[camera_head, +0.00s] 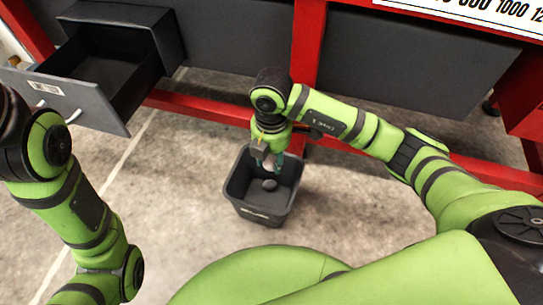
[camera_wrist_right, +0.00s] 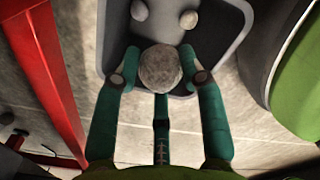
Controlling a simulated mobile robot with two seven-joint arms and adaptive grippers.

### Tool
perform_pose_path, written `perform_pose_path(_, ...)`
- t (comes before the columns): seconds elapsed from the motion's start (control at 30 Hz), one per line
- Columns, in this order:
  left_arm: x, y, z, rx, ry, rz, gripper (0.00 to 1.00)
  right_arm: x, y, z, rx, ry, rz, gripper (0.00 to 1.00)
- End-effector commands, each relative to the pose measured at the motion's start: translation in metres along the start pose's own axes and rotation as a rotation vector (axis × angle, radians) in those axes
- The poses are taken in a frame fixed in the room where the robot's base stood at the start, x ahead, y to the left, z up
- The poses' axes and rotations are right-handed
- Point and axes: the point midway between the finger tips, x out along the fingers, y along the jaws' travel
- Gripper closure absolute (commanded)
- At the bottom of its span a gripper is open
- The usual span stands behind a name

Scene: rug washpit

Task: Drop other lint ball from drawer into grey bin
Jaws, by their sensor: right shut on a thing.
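My right gripper (camera_head: 268,167) points down over the grey bin (camera_head: 246,200). In the right wrist view its teal fingers (camera_wrist_right: 160,80) are shut on a round, light grey lint ball (camera_wrist_right: 160,68). A grey lump (camera_head: 269,184) shows inside the bin in the head view. The open drawer (camera_head: 100,105) at the upper left looks empty. My left gripper is out of the picture.
A red frame (camera_head: 305,50) with dark panels (camera_head: 400,60) stands behind the bin, and its low red rail (camera_head: 200,110) runs close behind the bin. The drawer sticks out at the left. The concrete floor (camera_head: 170,200) left of the bin is clear.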

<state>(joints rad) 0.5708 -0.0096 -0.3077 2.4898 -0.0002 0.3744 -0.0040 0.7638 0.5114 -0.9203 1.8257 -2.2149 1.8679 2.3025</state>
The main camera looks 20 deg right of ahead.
Motion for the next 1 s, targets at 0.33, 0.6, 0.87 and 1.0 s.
perform_pose_path(0.33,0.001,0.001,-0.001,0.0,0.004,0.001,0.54,0.001,0.0,0.0,-0.001,0.0,0.001,0.47)
perform_pose_path(0.6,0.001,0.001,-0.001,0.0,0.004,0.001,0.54,0.001,0.0,0.0,-0.001,0.0,0.001,0.31)
perform_pose_path(0.87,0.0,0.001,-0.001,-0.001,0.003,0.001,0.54,-0.011,0.001,0.0,-0.002,0.0,0.004,0.31)
perform_pose_path(1.0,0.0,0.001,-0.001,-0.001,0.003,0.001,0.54,-0.037,0.002,0.0,-0.002,0.001,0.007,0.31)
